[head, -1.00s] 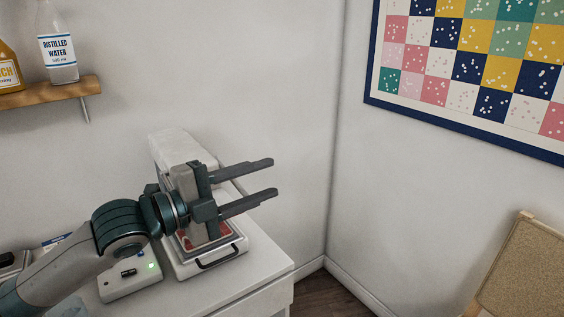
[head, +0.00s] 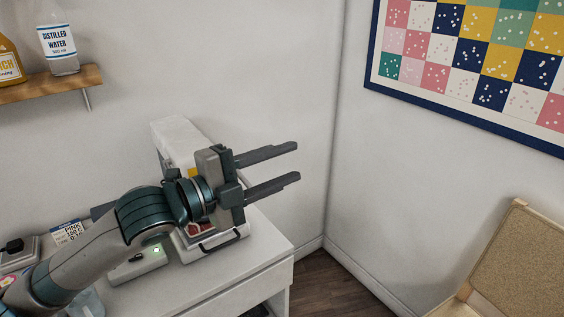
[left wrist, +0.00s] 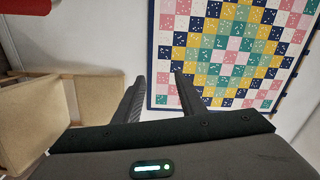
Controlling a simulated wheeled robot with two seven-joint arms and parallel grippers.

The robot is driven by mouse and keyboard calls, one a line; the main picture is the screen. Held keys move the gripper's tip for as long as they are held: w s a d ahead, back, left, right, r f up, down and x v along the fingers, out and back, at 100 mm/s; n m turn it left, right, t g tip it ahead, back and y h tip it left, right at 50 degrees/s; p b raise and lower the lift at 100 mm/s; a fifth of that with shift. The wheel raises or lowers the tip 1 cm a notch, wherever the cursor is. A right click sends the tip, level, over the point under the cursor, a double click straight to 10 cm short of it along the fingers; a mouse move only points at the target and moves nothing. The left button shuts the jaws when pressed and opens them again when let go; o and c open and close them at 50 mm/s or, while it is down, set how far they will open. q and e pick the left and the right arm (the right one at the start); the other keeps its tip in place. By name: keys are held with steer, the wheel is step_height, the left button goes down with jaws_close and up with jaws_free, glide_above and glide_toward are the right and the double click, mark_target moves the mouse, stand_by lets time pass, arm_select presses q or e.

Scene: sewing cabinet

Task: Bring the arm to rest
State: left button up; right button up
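My left arm comes in from the left in the head view. Its gripper (head: 298,161) is open and empty, with the two dark fingers apart and pointing right. It is in the air in front of the white machine (head: 178,133) on the cabinet top and hides part of it. The left wrist view shows the same open fingers (left wrist: 158,80) with nothing between them. My right gripper is in neither view.
The white cabinet (head: 262,251) has a device with a green light (head: 140,264) on it. A wooden shelf (head: 48,85) holds a distilled water bottle (head: 60,46). A patchwork quilt (head: 470,55) hangs on the right wall. A chair (head: 520,262) stands at lower right.

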arm_select(q)
steer(key=shift+f, duration=0.1)
